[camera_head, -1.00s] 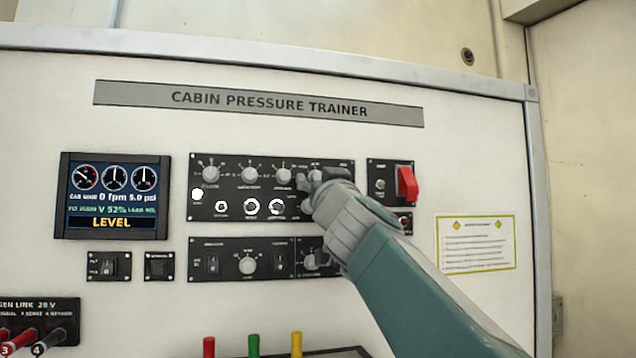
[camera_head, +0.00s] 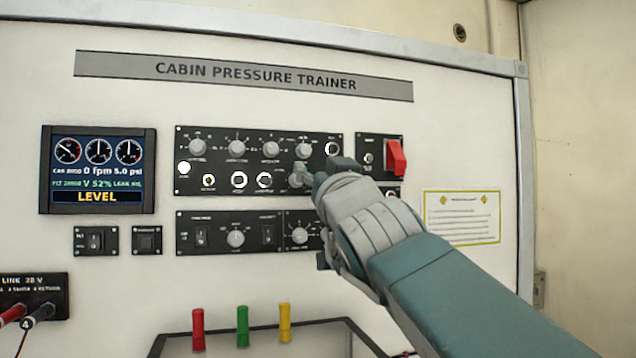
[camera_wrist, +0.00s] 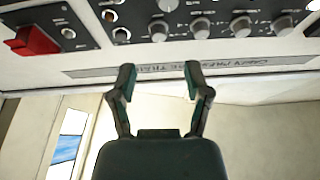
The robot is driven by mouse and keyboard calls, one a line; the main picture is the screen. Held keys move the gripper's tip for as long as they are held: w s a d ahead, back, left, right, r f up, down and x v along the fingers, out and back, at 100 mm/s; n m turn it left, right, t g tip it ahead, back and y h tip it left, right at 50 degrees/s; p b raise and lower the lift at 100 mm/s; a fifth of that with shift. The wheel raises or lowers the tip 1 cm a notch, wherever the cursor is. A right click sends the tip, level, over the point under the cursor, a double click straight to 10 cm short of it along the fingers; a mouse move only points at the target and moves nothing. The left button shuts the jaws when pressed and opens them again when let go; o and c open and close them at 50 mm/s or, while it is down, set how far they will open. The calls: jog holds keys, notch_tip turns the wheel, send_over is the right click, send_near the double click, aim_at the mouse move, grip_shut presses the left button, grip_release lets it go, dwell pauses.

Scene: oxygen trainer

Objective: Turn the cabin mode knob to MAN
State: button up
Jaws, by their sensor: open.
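The black control panel (camera_head: 216,180) carries a top row of grey knobs. The rightmost knob of that row (camera_head: 304,148) shows clear, just up and left of my gripper. A grey knob (camera_head: 299,175) below it is right beside my fingertips; I cannot tell whether they touch. Knob labels are too small to read, so I cannot tell which is the cabin mode knob. My gripper (camera_head: 328,177) is at the panel's right side, hiding part of it. In the wrist view its jaws (camera_wrist: 159,78) are spread and empty, with the upside-down knob row (camera_wrist: 199,27) beyond them.
A red guarded switch (camera_head: 397,158) stands up and right of my gripper. A display (camera_head: 99,169) reads LEVEL at left. Another panel (camera_head: 216,232) with knobs and switches lies below. Red, green and yellow handles (camera_head: 243,326) stick up at the bottom.

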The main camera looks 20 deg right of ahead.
aim_at(307, 152)
jog(key=shift+v, duration=2.2)
jog(key=shift+w+d+r+n+g+y, duration=0.15)
jog(key=shift+r+n+y, duration=0.1)
jog(key=shift+n, duration=0.3)
jog(key=shift+w+d+r+n+g+y, duration=0.1)
jog(key=shift+w+d+n+y, duration=0.15)
jog(key=shift+n, duration=0.35)
jog(key=shift+w+d+r+n+g+y, duration=0.1)
jog(key=shift+r+n+y, duration=0.15)
jog(key=shift+n, duration=0.3)
jog(key=x, duration=1)
jog(key=shift+w+a+r, duration=0.1)
jog(key=shift+w+r, duration=0.05)
jog(key=shift+w, duration=0.15)
jog(key=shift+y, duration=0.25)
grip_shut()
